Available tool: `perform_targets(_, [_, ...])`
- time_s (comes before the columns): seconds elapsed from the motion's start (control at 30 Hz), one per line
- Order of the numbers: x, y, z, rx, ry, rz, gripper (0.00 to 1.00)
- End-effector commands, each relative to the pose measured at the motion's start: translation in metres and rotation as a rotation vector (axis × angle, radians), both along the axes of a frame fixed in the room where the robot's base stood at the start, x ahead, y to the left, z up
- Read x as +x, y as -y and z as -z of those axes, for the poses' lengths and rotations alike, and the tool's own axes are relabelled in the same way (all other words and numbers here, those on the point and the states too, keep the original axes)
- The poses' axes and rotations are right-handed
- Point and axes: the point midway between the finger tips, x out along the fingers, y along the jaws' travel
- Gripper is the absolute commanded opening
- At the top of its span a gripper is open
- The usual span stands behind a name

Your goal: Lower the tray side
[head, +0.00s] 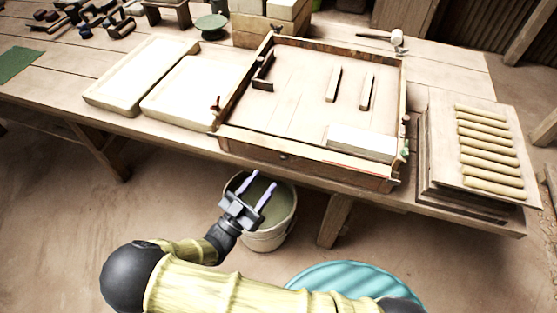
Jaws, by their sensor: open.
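The wooden tray (240,135) stands on the workbench with its walls upright on the sides I can see. Its front side (300,158) faces me along the bench's front edge. Small red and green fittings sit near its front corners; their exact form is too small to tell. Inside are two thin strips, a dark-edged bracket at the left and a pale block (362,141) at the front right. My gripper (263,179) is open and empty, in front of and below the bench edge, apart from the tray. It appears over a bucket.
The pale bucket (269,236) stands on the floor below the tray. Two pale slabs (143,75) lie left of the tray. A board with several clay rolls (490,148) lies at the right. A mallet (396,38) and wooden blocks are behind. A turquoise ribbed round thing (355,285) is low in front.

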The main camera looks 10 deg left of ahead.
Motion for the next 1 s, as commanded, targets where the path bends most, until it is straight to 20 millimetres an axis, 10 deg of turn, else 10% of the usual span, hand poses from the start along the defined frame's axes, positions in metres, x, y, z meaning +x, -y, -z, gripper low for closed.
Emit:
perform_targets(0.4, [0.056, 0.029, -0.027, 0.0, 0.001, 0.002, 0.44])
perform_targets(0.8, [0.064, 0.032, -0.03, 0.001, 0.0, 0.0, 0.44])
perform_targets(1.0, [0.063, 0.032, -0.03, 0.001, 0.0, 0.0, 0.05])
